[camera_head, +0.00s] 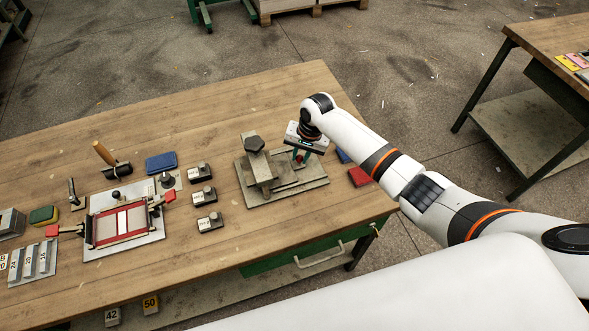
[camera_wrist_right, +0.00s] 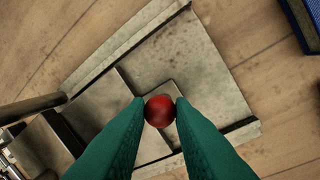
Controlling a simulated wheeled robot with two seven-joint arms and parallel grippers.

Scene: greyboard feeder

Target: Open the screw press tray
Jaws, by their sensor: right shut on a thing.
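The screw press (camera_head: 262,172) stands on the right part of the wooden table, with a dark knob on top of its upright frame. Its flat grey metal base and tray plates also show in the right wrist view (camera_wrist_right: 205,75). My right gripper (camera_head: 301,157) points down over the press's right side. In the right wrist view its green fingers (camera_wrist_right: 159,111) are shut on a red ball knob (camera_wrist_right: 159,111) above the tray plate. My left gripper is not in view.
A red block (camera_head: 359,177) lies right of the press, close to the table edge. Several small grey-black blocks (camera_head: 209,222) stand left of it, with a blue box (camera_head: 161,162) and a red-framed fixture (camera_head: 122,222) further left. Open wood lies behind the press.

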